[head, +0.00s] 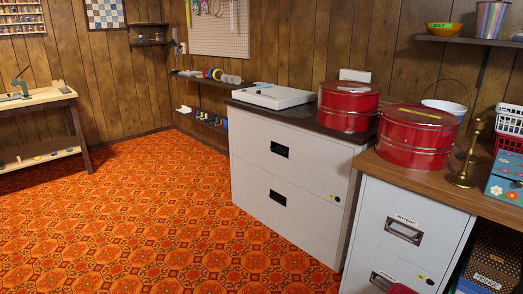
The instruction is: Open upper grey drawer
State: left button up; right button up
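A light grey two-drawer cabinet (243,177) with a dark top stands against the wall right of centre. Its upper drawer (310,158) is shut and has a black recessed handle (279,149). Its lower drawer (310,213) is also shut, with a similar black handle (277,198). A second light grey cabinet (455,222) stands to its right under a wooden top. Its upper drawer has a metal handle (404,232) and a label, and is shut. Its lower part is cut off by the frame. Neither of my grippers is in view.
Two red round tins (347,108) (416,138) and a white flat case (271,96) stand on the cabinet tops. A brass candlestick (467,165) is at the right. A red object (401,289) shows at the bottom edge. The orange patterned floor (150,220) before the cabinets is clear.

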aim_at(323, 168)
jog(key=i+j, duration=0.35)
jog(key=i+j+z, duration=0.15)
jog(key=i+j, duration=0.15)
jog(key=j, duration=0.25)
jog(key=i+j, duration=0.35)
jog(key=j, duration=0.15)
jog(key=i+z, duration=0.1)
jog(key=i, duration=0.35)
jog(key=i+j+z, duration=0.1)
jog(key=i, duration=0.3)
jog(key=i+l+z, duration=0.15)
jog(key=i+l, duration=0.75)
jog(key=l, duration=0.15)
